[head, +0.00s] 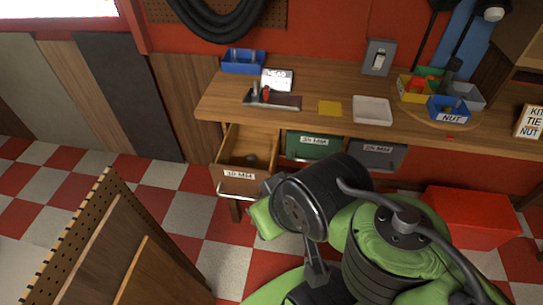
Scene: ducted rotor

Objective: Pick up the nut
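A small dark object (251,160) lies inside the open brown drawer (238,183) under the bench. It may be a nut, but it is too small to tell. A blue bin (448,109) labelled NUT stands at the right of the bench top; its contents are not clear. My green and black arm fills the lower middle and right, with its dark wrist section in front of and right of the open drawer. My gripper's fingertips cannot be made out, so whether it is open or holds something is hidden.
The wooden bench (325,99) carries a blue bin (243,62), a yellow square (329,108), a white tray (372,110) and several coloured bins at right. Green (306,146) and grey (378,153) drawers are shut. A red box (470,217) and wooden panels (110,245) stand on the floor.

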